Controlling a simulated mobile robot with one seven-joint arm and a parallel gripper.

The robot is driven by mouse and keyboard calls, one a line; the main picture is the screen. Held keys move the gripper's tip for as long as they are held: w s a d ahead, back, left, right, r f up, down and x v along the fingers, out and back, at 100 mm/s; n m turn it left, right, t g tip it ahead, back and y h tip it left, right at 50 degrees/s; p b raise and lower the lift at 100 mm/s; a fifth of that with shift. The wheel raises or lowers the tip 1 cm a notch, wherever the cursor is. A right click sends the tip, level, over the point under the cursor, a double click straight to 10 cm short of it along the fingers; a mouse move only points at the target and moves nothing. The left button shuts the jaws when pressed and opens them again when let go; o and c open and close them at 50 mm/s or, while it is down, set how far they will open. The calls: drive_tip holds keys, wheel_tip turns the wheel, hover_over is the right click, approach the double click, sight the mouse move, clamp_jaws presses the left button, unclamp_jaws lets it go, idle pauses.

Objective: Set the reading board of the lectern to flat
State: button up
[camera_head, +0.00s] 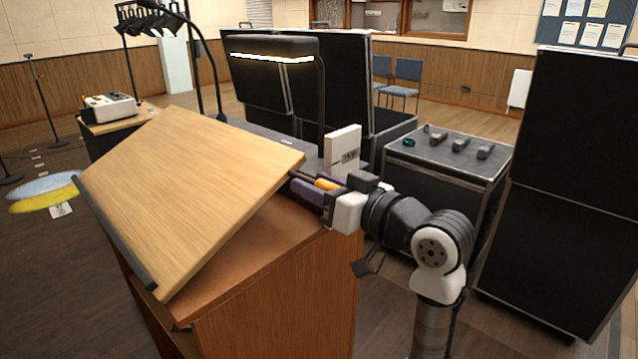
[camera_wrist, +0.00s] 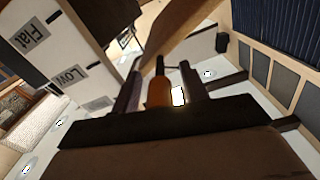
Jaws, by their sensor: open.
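The lectern's wooden reading board (camera_head: 190,170) is tilted in the head view, its dark-edged lower end at the left and front, its raised end at the right. It sits above the brown lectern body (camera_head: 280,290). My gripper (camera_head: 305,180) is at the board's raised right end. An orange handle (camera_head: 327,184) shows at my gripper; in the wrist view this orange handle (camera_wrist: 158,90) stands between the two open fingers of my gripper (camera_wrist: 160,70). A label reading Flat (camera_wrist: 30,35) and one reading Low (camera_wrist: 70,77) are on a pale plate; a third label is unreadable.
A white plate with dark print (camera_head: 343,150) stands just behind my gripper. A lit lamp (camera_head: 272,48) rises behind the board. A dark case (camera_head: 440,170) with small items stands to the right, and tall black panels (camera_head: 570,170) farther right. Open floor lies at the left.

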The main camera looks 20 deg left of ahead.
clamp_jaws()
drive_tip(key=f+m+b, duration=0.1)
drive_tip(key=f, duration=0.2)
drive_tip(key=w+f+m+b, duration=0.1)
drive_tip(key=f+m, duration=0.1)
drive_tip(key=f, duration=0.2)
drive_tip(key=w+f+m+b, duration=0.1)
drive_tip(key=f, duration=0.3)
drive_tip(key=shift+d+m, duration=0.4)
drive_tip(key=shift+f, duration=0.1)
unclamp_jaws()
drive_tip(key=shift+w, duration=0.1)
drive_tip(key=shift+d+r, duration=0.1)
drive_tip(key=shift+r, duration=0.1)
